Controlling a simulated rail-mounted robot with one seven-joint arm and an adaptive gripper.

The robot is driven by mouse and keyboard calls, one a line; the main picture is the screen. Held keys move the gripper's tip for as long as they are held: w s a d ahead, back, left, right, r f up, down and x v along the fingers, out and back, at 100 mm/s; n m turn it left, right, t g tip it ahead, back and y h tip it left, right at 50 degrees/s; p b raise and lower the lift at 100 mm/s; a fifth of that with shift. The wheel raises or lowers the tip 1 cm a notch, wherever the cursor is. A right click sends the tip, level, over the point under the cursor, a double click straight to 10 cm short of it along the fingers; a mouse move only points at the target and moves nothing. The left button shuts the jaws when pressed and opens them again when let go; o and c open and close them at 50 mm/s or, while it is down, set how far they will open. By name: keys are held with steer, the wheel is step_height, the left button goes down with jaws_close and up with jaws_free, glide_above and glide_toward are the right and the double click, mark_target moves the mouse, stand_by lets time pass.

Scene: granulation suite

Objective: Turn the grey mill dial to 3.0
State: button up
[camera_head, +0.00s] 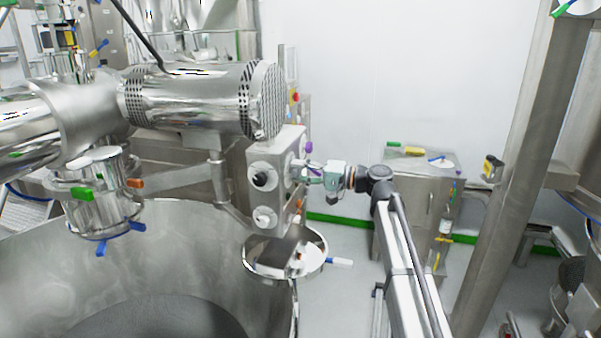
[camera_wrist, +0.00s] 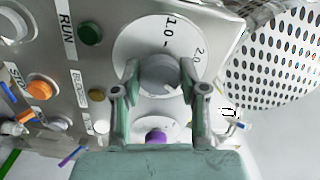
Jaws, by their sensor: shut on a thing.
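The grey mill dial (camera_wrist: 158,75) shows in the wrist view at the middle top, a round knob on a white scale plate (camera_wrist: 133,50). The numbers 1.0 and 2.0 are readable on the plate; the rest of the scale is hidden behind my gripper or too small to read. My gripper (camera_wrist: 156,84) is shut on the dial, one finger on each side. In the head view my gripper (camera_head: 316,174) reaches the right face of the steel control box (camera_head: 276,149); the dial itself is hard to make out there.
In the wrist view, a green RUN button (camera_wrist: 90,33), an orange button (camera_wrist: 40,88) and a purple knob (camera_wrist: 156,137) sit close by. A perforated motor cover (camera_wrist: 275,60) is at the right. A round steel pan (camera_head: 322,250) is below the box.

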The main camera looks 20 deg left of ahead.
steer(key=o, duration=1.1)
steer(key=shift+o, duration=0.2)
steer(key=d, duration=1.2)
steer(key=shift+w, duration=0.35)
